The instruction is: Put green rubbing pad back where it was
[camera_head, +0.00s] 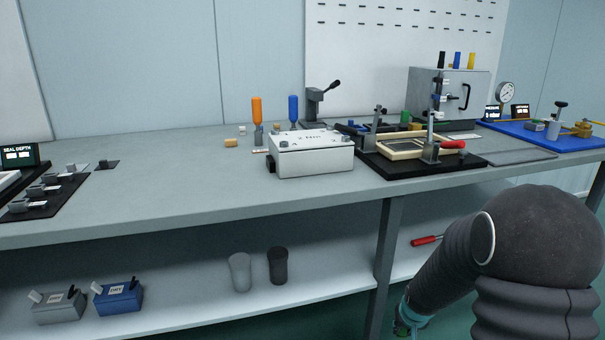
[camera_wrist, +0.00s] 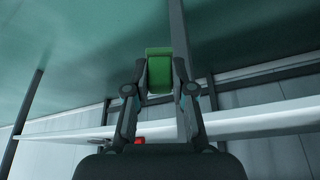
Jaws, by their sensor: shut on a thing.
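The green rubbing pad (camera_wrist: 159,72) is a small green block held between the two fingertips of my gripper (camera_wrist: 159,78) in the wrist view. My gripper is shut on it, with one finger on each side. In the head view, the end of my arm hangs low at the lower right, beside the bench's front. Only a small part of my gripper (camera_head: 405,322) shows there, and the pad in it cannot be made out. A small green block (camera_head: 405,117) also stands on the bench behind the framed fixture (camera_head: 400,148).
The workbench (camera_head: 200,185) has a lower shelf (camera_head: 200,295) with two cups, two small boxes and a red-handled tool (camera_head: 426,240). A bench leg (camera_head: 386,240) stands near my gripper.

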